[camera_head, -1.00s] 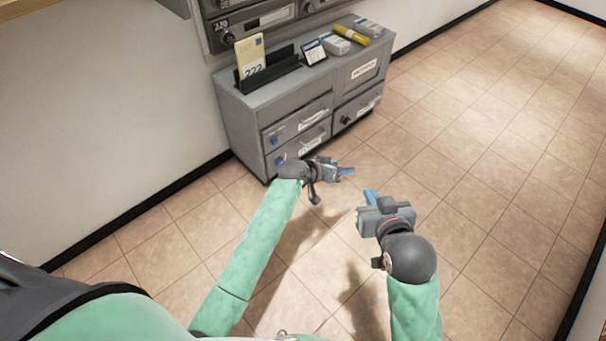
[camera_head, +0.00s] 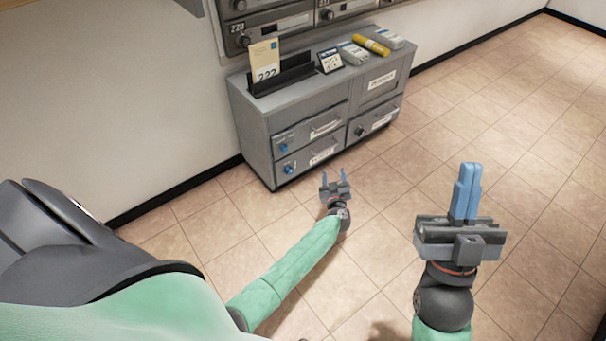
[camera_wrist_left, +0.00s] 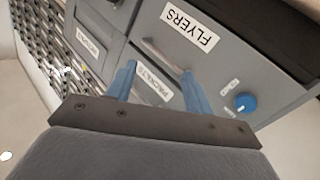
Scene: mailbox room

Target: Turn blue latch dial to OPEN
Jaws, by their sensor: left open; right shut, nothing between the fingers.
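Two small blue dials sit at the left of the cabinet's two left drawers in the head view, an upper one (camera_head: 284,147) and a lower one (camera_head: 284,169). The left wrist view shows one round blue dial (camera_wrist_left: 244,102) with small white labels beside it, right of the fingers. I cannot read its setting. My left gripper (camera_head: 333,178) is open and empty, in front of the cabinet and right of the dials, touching neither. Its two blue fingers (camera_wrist_left: 160,75) show in the left wrist view. My right gripper (camera_head: 467,168) is shut and empty, out over the floor.
The grey cabinet (camera_head: 256,140) stands against the wall under a bank of mailboxes (camera_head: 290,24). On top are a black rack (camera_head: 283,76) with a card, a small display (camera_head: 330,60), boxes and a yellow roll (camera_head: 371,45). Tiled floor (camera_head: 480,130) to the right is clear.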

